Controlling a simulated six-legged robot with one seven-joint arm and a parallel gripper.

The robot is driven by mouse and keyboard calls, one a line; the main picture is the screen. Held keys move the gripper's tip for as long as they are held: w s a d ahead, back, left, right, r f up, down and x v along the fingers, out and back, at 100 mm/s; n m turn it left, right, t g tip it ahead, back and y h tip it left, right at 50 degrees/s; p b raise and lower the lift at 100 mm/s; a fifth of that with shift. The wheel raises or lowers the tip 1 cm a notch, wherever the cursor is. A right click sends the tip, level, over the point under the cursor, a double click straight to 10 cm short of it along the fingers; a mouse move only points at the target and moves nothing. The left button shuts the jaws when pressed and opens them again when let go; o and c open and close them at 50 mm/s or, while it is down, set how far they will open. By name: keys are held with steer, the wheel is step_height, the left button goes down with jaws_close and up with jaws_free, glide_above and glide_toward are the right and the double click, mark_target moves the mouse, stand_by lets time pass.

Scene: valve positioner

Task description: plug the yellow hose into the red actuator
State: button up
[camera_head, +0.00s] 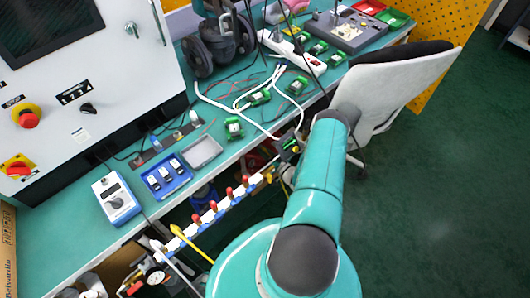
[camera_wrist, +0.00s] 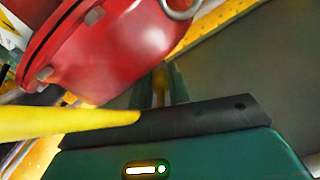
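The red actuator (camera_wrist: 125,45) fills the upper left of the wrist view, a rounded red body with a bolted flange. The yellow hose (camera_wrist: 65,122) enters that view from the left, and its visible end overlaps the dark bar of my gripper. My gripper (camera_wrist: 160,90) points up towards the actuator's lower side. A narrow tan or brass-coloured strip shows between its dark green fingers; I cannot tell whether it is held. In the head view, my teal arm reaches up to the bench's front edge, and my gripper end (camera_head: 290,149) is small and partly hidden. A yellow hose-like piece (camera_head: 193,243) shows below the bench.
The green bench (camera_head: 60,235) carries a control cabinet (camera_head: 85,75), a blue tray (camera_head: 166,176), cables and small green boards. A white chair (camera_head: 400,85) stands at the right. Red-handled valves (camera_head: 228,192) line a rail below the bench edge. Green floor at the right is clear.

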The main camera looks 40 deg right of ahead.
steer(key=shift+w+r, duration=0.15)
steer(key=shift+w, duration=0.4)
steer(key=shift+o, duration=0.6)
steer(key=shift+s, duration=0.55)
steer(key=s, duration=1.3)
steer(key=shift+s+d, duration=0.2)
steer(key=shift+s, duration=0.2)
